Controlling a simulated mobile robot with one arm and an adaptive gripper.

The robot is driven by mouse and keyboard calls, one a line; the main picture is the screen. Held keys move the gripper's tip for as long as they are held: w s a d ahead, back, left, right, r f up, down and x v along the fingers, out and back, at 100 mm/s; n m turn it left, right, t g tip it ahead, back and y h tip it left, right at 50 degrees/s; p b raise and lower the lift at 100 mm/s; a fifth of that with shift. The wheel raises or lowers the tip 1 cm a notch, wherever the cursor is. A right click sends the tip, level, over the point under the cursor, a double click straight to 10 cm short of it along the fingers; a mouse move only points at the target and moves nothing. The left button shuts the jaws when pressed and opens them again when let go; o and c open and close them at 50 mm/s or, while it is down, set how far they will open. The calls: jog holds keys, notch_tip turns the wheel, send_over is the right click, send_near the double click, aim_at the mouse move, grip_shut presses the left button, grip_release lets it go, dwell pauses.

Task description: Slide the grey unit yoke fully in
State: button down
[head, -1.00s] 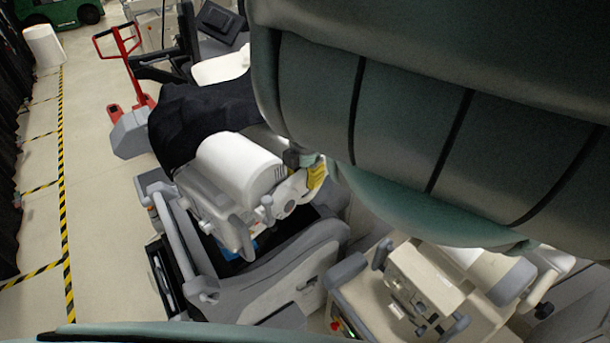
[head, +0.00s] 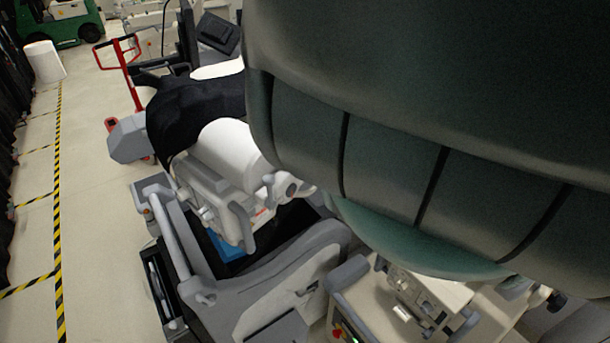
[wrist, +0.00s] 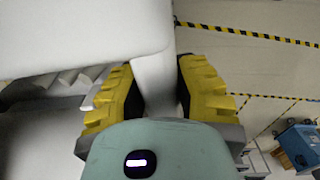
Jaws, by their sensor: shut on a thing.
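In the head view the grey unit (head: 275,268) stands at centre, with a white rounded body (head: 228,150) above its dark bed. A black cloth (head: 195,112) covers its far end. My large dark green arm hides its right side and my gripper. In the wrist view my gripper (wrist: 155,98) has its yellow-padded fingers on both sides of a pale narrow part, which looks like the yoke (wrist: 152,75). It joins a broad white surface at upper left. The yoke's far end and how far in it sits are hidden.
Another beige and grey cart (head: 415,310) stands close on the right. A red pallet jack (head: 122,72) and more equipment are behind. Clear floor with a yellow-black stripe (head: 57,215) runs along the left. A blue cart (wrist: 300,145) shows at lower right in the wrist view.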

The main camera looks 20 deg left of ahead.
jog(key=shift+d, duration=0.2)
jog(key=c, duration=0.6)
grip_release()
jog(key=shift+c, duration=0.2)
jog(key=shift+r, duration=0.1)
notch_tip(320, 180, up, 12)
jog(key=shift+f, duration=0.1)
